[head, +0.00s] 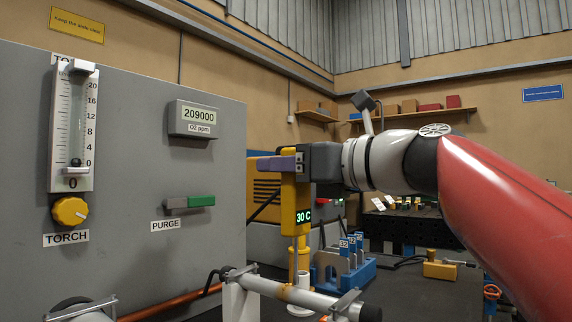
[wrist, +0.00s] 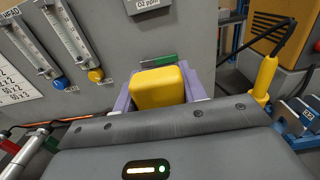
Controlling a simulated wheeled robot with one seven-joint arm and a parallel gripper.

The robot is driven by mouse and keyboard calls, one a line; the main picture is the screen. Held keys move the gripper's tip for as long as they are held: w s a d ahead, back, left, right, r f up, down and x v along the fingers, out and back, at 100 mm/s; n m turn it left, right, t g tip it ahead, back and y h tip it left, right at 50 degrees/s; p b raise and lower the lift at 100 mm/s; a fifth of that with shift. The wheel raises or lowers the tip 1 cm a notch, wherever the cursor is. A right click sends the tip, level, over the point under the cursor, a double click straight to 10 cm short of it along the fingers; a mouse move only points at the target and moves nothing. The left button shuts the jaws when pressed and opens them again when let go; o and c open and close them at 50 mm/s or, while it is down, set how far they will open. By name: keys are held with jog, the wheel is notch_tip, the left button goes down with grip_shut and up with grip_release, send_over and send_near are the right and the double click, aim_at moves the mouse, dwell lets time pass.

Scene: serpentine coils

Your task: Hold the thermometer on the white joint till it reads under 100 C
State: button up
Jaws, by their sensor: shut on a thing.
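My gripper (head: 278,164) is shut on the yellow thermometer (head: 296,200), its purple fingers on either side of the body, as the wrist view shows (wrist: 158,88). The thermometer hangs upright and its green display reads 30 C. Its thin probe points down to the grey pipe (head: 320,300), near a brownish band (head: 284,292) on it. I cannot tell whether the tip touches the pipe. A short white upright piece (head: 303,281) shows just right of the probe. I cannot tell for sure which part is the white joint.
A grey panel (head: 130,150) with a flow gauge (head: 74,130), yellow TORCH knob (head: 69,211), green PURGE switch (head: 200,202) and O2 meter (head: 192,119) reading 209000 stands left. A blue rack (head: 345,265) with numbered tags stands behind the pipe. Clamps (head: 238,275) hold the pipe.

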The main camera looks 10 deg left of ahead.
jog(key=shift+f, duration=0.25)
dwell(0.6)
jog(key=shift+r, duration=0.1)
dwell(1.3)
jog(key=shift+r+p, duration=1.1)
jog(key=shift+r, duration=1.8)
jog(key=shift+d, duration=0.1)
